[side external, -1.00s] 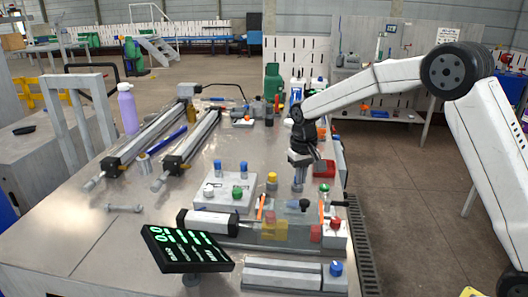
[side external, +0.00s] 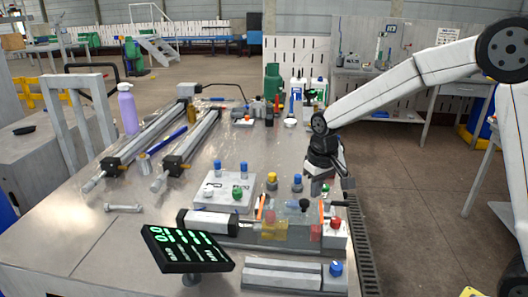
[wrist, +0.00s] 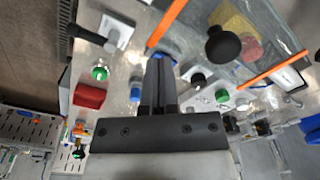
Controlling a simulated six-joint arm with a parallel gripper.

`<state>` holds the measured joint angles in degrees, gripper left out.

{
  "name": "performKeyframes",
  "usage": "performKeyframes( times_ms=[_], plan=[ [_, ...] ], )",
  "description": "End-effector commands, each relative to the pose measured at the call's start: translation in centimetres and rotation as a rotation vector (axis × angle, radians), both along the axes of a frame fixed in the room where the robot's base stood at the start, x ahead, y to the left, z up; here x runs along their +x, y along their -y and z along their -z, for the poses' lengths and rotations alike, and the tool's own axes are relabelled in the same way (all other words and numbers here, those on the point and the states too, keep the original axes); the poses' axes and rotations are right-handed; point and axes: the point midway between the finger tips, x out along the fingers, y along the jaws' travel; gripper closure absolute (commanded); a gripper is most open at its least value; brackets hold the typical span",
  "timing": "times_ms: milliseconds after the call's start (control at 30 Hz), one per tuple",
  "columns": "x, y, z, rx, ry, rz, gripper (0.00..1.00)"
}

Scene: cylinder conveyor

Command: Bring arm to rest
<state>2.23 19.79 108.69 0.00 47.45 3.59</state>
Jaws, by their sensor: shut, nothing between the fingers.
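My gripper (side external: 318,186) hangs at the right edge of the steel table in the side external view, tilted, with its fingers pointing down. In the wrist view my gripper (wrist: 160,60) shows its two dark fingers together, with nothing between them. A blue-topped cylinder (side external: 297,182) stands on the table just left of the gripper, apart from it in the side view. A blue cap (wrist: 136,95) shows left of the fingers in the wrist view. Another blue cap lies partly hidden behind the fingertips.
A clear-covered conveyor station (side external: 275,230) with orange posts stands in front of the gripper. A black lit display (side external: 187,248) is at the front. The floor right of the table is open.

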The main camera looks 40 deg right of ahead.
Motion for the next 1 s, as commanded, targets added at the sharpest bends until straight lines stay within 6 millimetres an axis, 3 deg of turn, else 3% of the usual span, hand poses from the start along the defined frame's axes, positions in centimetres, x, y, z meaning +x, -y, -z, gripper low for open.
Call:
performKeyframes(
  times_ms=[367,700,1000],
  plan=[
    [-6.5,-1.2,0.4,-0.010,0.056,-0.121,1.00],
    [-12.8,-1.7,3.2,-0.015,0.123,-0.136,1.00],
    [-15.1,-1.7,4.7,-0.013,0.160,-0.102,1.00]
  ],
)
